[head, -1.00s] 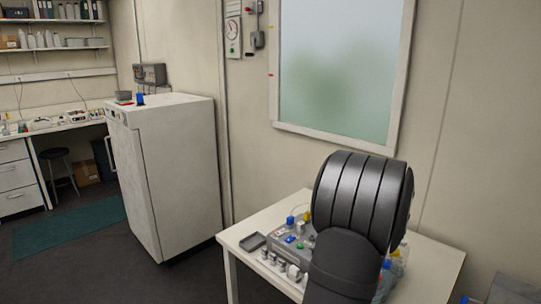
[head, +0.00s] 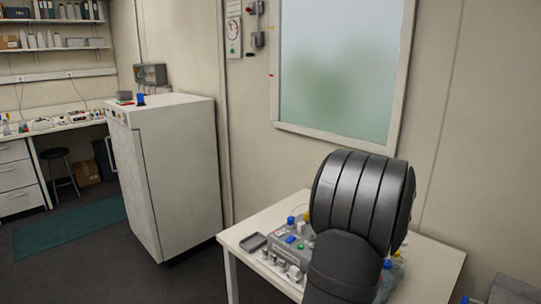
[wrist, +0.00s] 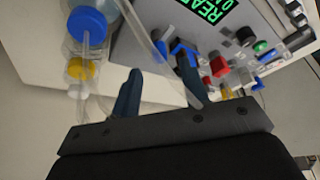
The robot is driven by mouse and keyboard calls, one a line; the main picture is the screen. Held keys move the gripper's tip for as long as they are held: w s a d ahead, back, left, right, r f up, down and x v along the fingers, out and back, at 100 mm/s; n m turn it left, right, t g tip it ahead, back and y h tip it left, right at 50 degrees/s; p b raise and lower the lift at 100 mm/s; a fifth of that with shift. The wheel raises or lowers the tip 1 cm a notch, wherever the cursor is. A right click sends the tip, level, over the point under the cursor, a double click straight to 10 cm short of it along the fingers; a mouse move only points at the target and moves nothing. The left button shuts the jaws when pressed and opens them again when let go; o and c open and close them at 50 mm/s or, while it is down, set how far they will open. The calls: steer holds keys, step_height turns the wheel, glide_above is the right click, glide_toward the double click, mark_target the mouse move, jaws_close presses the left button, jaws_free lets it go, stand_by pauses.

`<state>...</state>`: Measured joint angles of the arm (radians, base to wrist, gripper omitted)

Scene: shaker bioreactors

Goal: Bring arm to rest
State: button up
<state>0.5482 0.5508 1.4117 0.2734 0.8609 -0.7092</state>
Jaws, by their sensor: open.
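My gripper (wrist: 158,85) shows in the wrist view with its two dark blue fingers apart and nothing seen between them except a pale tube passing close by. In front of it is a grey control unit (wrist: 165,25) with a green lit display and coloured knobs. Bottles with blue (wrist: 87,25) and yellow (wrist: 80,69) caps stand to the left of the fingers. In the head view my dark arm covers the right part of the white table (head: 235,238), and the gripper itself is hidden. The control unit (head: 285,250) shows left of the arm.
A tall white cabinet (head: 178,180) stands left of the table with a blue-capped item on top. A small grey tray (head: 253,242) lies at the table's left edge. A workbench (head: 70,122) and stool (head: 60,170) are at the far left. Floor between cabinet and table is clear.

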steer(key=v, duration=1.4)
steer(key=x, duration=1.7)
steer(key=shift+f, duration=0.25)
steer(key=shift+w+f, duration=0.2)
steer(key=shift+a+r+m, duration=0.1)
steer(key=shift+m, duration=0.3)
steer(key=shift+m+h, duration=0.9)
steer(key=shift+m, duration=1)
steer(key=shift+a+m+g+h, duration=0.15)
steer(key=shift+m+g+h, duration=0.45)
steer(key=shift+m, duration=1.3)
steer(key=shift+w+m+g+h, duration=0.1)
steer(key=shift+m+g+h, duration=0.25)
steer(key=shift+m, duration=0.8)
steer(key=shift+m+g+h, duration=0.25)
steer(key=shift+m+g, duration=0.1)
steer(key=shift+m, duration=0.8)
steer(key=shift+w+a+m+g, duration=0.1)
steer(key=shift+m+g, duration=0.6)
steer(key=shift+m, duration=1.2)
